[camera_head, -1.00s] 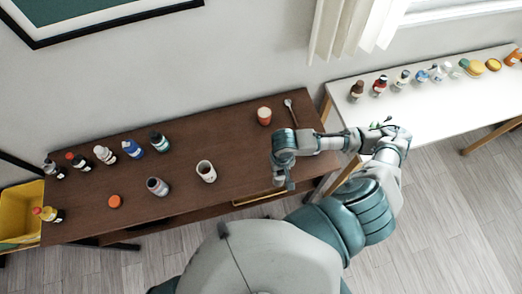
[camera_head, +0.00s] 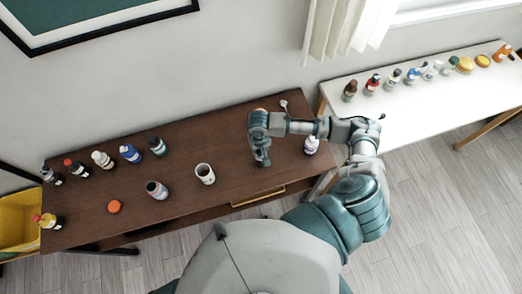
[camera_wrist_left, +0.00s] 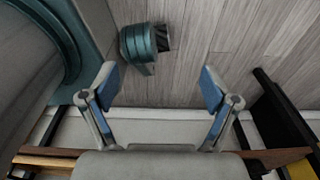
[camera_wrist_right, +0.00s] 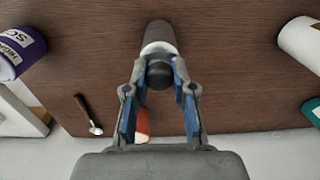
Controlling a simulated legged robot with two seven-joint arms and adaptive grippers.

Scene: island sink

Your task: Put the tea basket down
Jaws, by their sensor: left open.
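My right gripper (camera_head: 262,160) is over the middle-right part of the brown table (camera_head: 225,140). In the right wrist view its fingers (camera_wrist_right: 160,75) are closed in around the dark rounded end of a narrow grey-brown cylinder with a pale band, which seems to be the tea basket (camera_wrist_right: 158,36). I cannot tell whether it touches the tabletop; in the head view it is mostly hidden by the gripper. My left gripper (camera_wrist_left: 158,85) is open and empty above the floor, and it is outside the head view.
A spoon (camera_wrist_right: 90,115) and an orange cup (camera_wrist_right: 143,124) are near the back edge. Several bottles and an orange lid (camera_head: 114,207) are further left.

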